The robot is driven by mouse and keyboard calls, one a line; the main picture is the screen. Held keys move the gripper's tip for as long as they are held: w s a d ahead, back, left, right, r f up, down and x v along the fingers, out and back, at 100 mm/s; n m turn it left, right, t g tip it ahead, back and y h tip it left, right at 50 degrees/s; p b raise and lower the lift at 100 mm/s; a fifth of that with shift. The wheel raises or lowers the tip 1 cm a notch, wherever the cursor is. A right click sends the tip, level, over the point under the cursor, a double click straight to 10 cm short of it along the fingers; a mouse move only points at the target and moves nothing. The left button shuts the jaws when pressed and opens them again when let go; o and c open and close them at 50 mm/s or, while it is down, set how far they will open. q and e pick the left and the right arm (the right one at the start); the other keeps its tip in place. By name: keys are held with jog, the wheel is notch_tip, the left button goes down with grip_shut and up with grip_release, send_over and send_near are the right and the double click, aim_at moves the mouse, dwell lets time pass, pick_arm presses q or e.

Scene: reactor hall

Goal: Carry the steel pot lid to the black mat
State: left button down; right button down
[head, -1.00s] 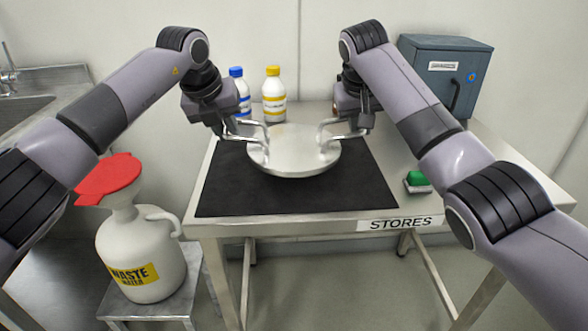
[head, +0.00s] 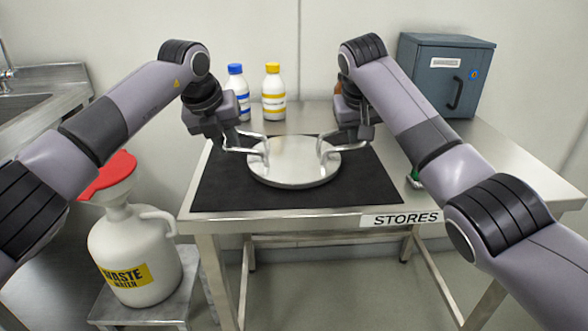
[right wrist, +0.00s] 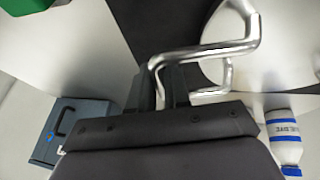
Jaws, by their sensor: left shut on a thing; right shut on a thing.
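The steel pot lid (head: 294,168) is a round, shiny disc with a bent bar handle at each side. It lies level over the middle of the black mat (head: 225,190); I cannot tell whether it touches. My left gripper (head: 230,138) is shut on the left handle. My right gripper (head: 360,132) is shut on the right handle. In the right wrist view, the right gripper's fingers (right wrist: 167,88) close around the handle bar, with part of the lid (right wrist: 285,40) and mat (right wrist: 185,30) beyond.
Blue-capped (head: 237,90) and yellow-capped (head: 273,92) bottles stand behind the mat. A blue-grey cabinet (head: 440,78) stands at the back right. A green item (head: 414,178) is partly hidden by my right arm. A waste jug (head: 138,255) with red funnel stands left of the table.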

pick_arm(q)
jog(key=shift+f, duration=0.25)
pick_arm(e)
jog(key=shift+f, duration=0.2)
pick_arm(q)
jog(key=c, duration=1.1)
grip_release()
pick_arm(e)
jog(key=c, duration=1.1)
grip_release()
pick_arm(q)
jog(key=shift+r, duration=0.1)
pick_arm(e)
jog(key=shift+r, duration=0.1)
pick_arm(q)
jog(key=v, duration=1.1)
jog(key=shift+s+r, duration=0.15)
jog(key=shift+r, duration=0.25)
pick_arm(e)
jog(key=v, duration=1.2)
pick_arm(q)
jog(key=o, duration=1)
